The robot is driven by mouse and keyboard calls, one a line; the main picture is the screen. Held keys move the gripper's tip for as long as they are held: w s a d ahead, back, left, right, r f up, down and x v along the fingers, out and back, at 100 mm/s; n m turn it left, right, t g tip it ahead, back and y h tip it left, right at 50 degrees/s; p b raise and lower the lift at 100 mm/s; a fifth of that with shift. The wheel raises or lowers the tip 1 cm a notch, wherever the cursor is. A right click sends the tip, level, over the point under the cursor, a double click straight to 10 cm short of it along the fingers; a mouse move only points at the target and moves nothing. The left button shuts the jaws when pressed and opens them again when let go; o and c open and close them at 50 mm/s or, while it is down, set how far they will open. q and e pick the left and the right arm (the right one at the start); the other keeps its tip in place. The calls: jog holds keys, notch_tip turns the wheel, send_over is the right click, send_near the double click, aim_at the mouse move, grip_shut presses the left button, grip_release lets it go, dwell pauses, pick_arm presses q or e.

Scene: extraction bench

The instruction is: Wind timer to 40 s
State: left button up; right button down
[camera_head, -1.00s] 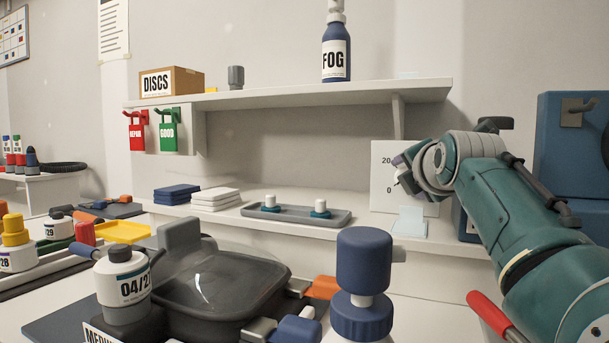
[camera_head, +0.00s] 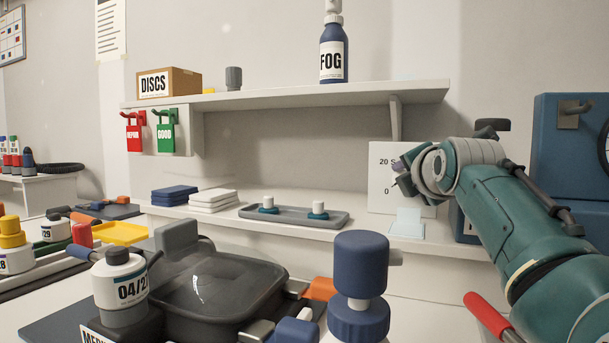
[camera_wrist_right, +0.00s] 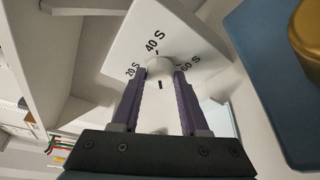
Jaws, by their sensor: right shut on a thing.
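The timer is a white panel (camera_head: 380,205) standing on the counter at the back right, with "20 S" and "0" readable in the head view. In the right wrist view its face (camera_wrist_right: 190,38) shows "20 S", "40 S" and "60 S" around a round white knob (camera_wrist_right: 160,68). A short dark mark shows on the knob's near side, away from the 40 S label. My right gripper (camera_wrist_right: 161,82) is shut on the knob, one purple finger on each side. In the head view the right gripper (camera_head: 403,170) covers part of the panel. My left gripper is not in view.
A blue cabinet (camera_head: 570,150) stands right of my right arm. A grey tray with two white-topped pieces (camera_head: 290,220) lies left of the timer. A shelf (camera_head: 300,95) with a FOG bottle (camera_head: 334,55) runs above. A blue-capped bottle (camera_head: 361,285) stands in front.

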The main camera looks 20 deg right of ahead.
jog(key=shift+f+m+t, duration=0.2)
jog(key=shift+m+t, duration=0.3)
jog(key=shift+m, duration=0.6)
jog(key=m, duration=0.1)
jog(key=m+t, duration=0.1)
jog(key=shift+f+m+b, duration=0.2)
jog(key=shift+m+b, duration=0.1)
jog(key=shift+m+t, duration=0.3)
jog(key=shift+m, duration=0.1)
jog(key=shift+c, duration=2.1)
grip_release()
jog(key=shift+r, duration=0.1)
